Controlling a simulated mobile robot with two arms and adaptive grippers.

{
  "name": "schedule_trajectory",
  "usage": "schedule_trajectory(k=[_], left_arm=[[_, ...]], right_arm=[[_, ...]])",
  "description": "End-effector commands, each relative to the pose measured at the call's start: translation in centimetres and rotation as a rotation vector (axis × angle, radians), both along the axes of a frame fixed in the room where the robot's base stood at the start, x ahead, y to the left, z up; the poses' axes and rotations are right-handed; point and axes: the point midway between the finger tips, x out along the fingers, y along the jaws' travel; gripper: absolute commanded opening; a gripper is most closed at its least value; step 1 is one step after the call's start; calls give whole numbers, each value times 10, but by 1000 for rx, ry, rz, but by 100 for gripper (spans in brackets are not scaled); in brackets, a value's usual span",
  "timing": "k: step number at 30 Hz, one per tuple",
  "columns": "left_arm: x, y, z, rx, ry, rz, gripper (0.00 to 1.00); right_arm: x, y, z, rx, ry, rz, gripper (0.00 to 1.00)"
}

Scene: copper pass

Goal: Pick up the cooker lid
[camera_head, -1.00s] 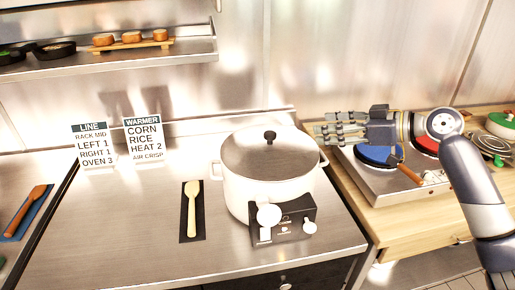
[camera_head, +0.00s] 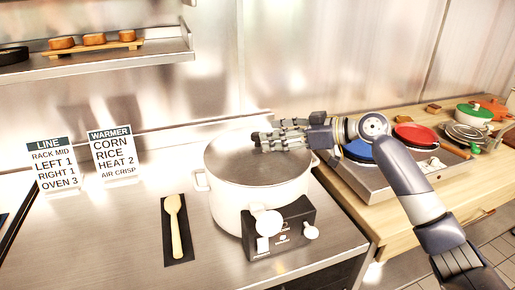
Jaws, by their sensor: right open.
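The white cooker (camera_head: 232,205) stands on the steel counter with its grey lid (camera_head: 240,168) seated on top. I cannot tell whether the fingers touch the knob. My left gripper is not in view.
A control box (camera_head: 280,232) with white knobs sits in front of the cooker. A wooden spoon (camera_head: 175,225) lies on a dark mat to the left. Two label signs (camera_head: 112,155) stand at the back left. A burner unit with a red plate (camera_head: 415,135) is at the right.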

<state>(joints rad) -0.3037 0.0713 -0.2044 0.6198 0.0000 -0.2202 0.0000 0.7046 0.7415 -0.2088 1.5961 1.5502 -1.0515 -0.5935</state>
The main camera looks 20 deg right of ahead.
Motion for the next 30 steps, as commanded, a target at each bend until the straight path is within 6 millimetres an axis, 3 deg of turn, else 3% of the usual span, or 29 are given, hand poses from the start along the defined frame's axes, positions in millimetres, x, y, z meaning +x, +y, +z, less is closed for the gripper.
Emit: schedule_trajectory(k=[13, 22, 29, 30], left_arm=[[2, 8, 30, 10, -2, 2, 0], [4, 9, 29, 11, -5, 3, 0], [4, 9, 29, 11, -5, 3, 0], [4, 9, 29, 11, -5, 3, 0]], right_arm=[[32, 38, -10, 2, 2, 0, 53], [35, 40, -14, -1, 0, -1, 53], [35, 40, -14, -1, 0, -1, 0], [35, 40, -14, -1, 0, -1, 0]])
